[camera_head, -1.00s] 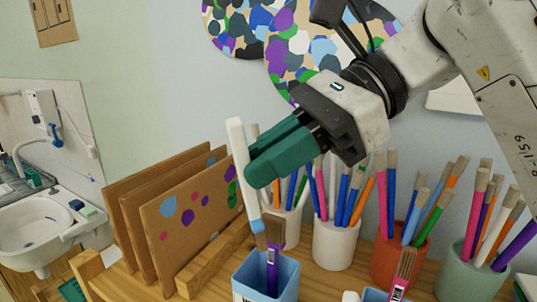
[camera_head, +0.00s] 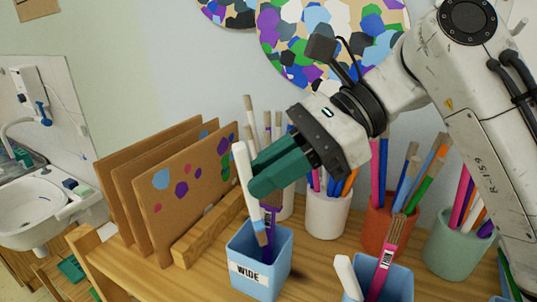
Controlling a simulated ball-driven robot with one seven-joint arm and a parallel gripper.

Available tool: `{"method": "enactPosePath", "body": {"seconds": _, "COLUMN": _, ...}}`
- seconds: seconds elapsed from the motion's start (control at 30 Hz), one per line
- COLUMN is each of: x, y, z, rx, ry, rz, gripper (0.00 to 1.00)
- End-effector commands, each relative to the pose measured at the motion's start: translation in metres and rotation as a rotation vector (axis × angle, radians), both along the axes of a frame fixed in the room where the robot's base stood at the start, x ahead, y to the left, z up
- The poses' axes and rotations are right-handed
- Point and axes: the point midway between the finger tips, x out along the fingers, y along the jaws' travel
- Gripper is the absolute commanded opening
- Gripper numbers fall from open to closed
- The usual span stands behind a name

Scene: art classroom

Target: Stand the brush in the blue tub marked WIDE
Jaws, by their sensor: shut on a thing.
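The brush (camera_head: 243,170) has a white handle, a light blue band and brownish bristles pointing down. My gripper (camera_head: 258,178), with green fingers, is shut on its handle and holds it slightly tilted. The blue tub marked WIDE (camera_head: 258,279) stands on the wooden table below. The brush's bristle end overlaps the tub's opening in the picture; I cannot tell how far inside it is. A purple brush (camera_head: 270,216) stands in the same tub, just right of the held brush.
Another blue tub (camera_head: 398,287), holding a pink brush (camera_head: 386,262) and a white-handled one (camera_head: 347,276), stands to the right. White (camera_head: 327,217), orange (camera_head: 386,232) and green (camera_head: 455,248) pots with brushes stand behind. Cardboard panels (camera_head: 185,190) stand in a wooden rack at left.

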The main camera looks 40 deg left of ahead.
Motion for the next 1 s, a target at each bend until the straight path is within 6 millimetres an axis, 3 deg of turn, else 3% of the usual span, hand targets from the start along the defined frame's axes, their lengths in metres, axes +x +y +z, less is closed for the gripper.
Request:
{"method": "enactPosePath", "body": {"seconds": 0.43, "x": -0.007, "y": -0.002, "z": -0.029, "rx": 0.000, "ry": 0.000, "rz": 0.000, "gripper": 0.00}}
{"method": "enactPosePath", "body": {"seconds": 0.93, "x": -0.009, "y": -0.002, "z": -0.034, "rx": 0.000, "ry": -0.001, "rz": 0.000, "gripper": 0.00}}
{"method": "enactPosePath", "body": {"seconds": 0.97, "x": -0.009, "y": -0.002, "z": -0.034, "rx": 0.000, "ry": -0.001, "rz": 0.000, "gripper": 0.16}}
{"method": "enactPosePath", "body": {"seconds": 1.0, "x": -0.009, "y": -0.002, "z": -0.034, "rx": 0.000, "ry": -0.001, "rz": 0.000, "gripper": 0.19}}
